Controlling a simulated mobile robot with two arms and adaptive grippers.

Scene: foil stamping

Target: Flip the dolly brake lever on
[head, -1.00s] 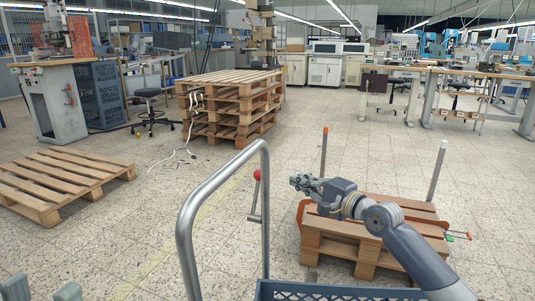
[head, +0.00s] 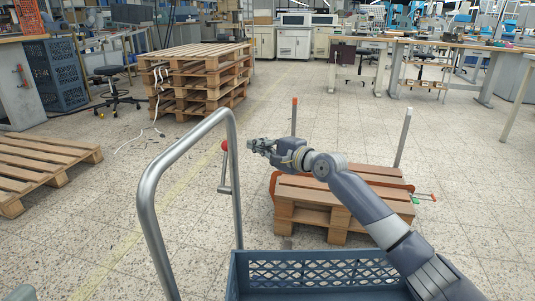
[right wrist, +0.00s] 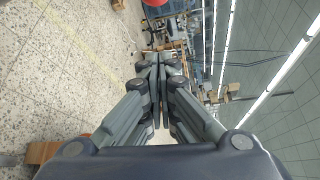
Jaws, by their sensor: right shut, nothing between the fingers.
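The brake lever (head: 224,180) is a thin metal rod with a red ball knob, standing beside the grey tube handle (head: 150,185) of the dolly. Its rod stands nearly upright. My right gripper (head: 252,145) is shut and empty, just right of the knob at about its height in the head view, with a small gap in the picture. In the right wrist view the shut fingers (right wrist: 160,62) point toward the red knob (right wrist: 155,2), which is cut off at the top edge. A grey piece, likely my left gripper (head: 22,292), barely shows at the lower left corner.
A blue crate (head: 310,257) sits at the bottom, under my right arm. Behind it is a low pallet (head: 300,190) with upright posts and orange clamps. A pallet stack (head: 200,85) and another pallet (head: 35,170) stand to the left. The floor between them is open.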

